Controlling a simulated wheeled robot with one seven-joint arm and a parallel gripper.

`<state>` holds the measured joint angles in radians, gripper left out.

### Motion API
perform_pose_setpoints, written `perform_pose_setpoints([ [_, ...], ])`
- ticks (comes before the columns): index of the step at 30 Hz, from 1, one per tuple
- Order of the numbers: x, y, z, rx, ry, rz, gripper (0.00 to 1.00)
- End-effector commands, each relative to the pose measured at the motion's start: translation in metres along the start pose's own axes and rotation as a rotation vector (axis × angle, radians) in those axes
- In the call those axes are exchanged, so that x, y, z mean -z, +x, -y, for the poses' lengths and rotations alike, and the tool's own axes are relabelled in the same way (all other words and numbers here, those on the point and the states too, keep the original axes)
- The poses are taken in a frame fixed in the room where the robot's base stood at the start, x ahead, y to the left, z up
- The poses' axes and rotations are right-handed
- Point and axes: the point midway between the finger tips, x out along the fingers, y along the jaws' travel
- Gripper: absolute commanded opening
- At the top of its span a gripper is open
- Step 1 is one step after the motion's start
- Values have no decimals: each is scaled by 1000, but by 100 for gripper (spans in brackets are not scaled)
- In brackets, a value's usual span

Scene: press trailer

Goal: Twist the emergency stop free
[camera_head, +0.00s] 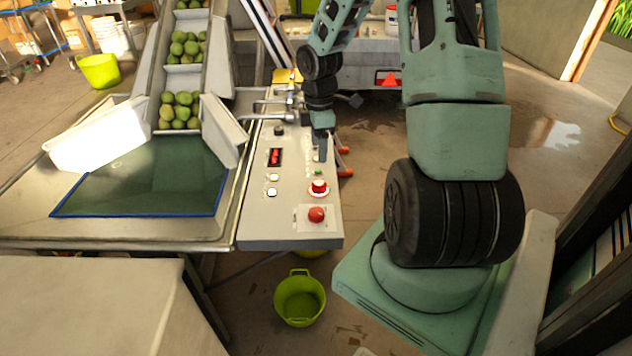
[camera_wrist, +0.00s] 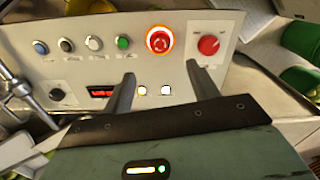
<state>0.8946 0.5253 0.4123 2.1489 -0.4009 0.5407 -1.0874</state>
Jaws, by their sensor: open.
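The emergency stop (camera_head: 319,186) is a red mushroom button with a pale ring, on the right side of the grey control panel (camera_head: 261,226). In the wrist view the emergency stop (camera_wrist: 159,40) has a lit ring and lies beyond the gap between my fingertips. My gripper (camera_wrist: 160,73) is open and empty, with both fingers apart from the button. In the head view my gripper (camera_head: 322,157) is over the panel, just behind the emergency stop; the fingers are small there.
A red rotary knob (camera_wrist: 208,45) sits beside the emergency stop. A green button (camera_wrist: 123,42) and several other buttons share the panel. A metal pipe fitting (camera_head: 270,112) stands at the panel's far end. A conveyor with green fruit (camera_head: 180,110) is at left.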

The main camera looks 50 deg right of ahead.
Motion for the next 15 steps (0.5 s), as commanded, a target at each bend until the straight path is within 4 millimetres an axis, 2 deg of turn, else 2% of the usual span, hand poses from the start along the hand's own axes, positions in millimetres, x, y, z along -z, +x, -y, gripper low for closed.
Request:
perform_pose_setpoints([
  [1,1,14,1,5,-4,-1,59],
  [6,1,49,1,5,-2,0,59],
  [15,1,102,1,2,-2,0,59],
])
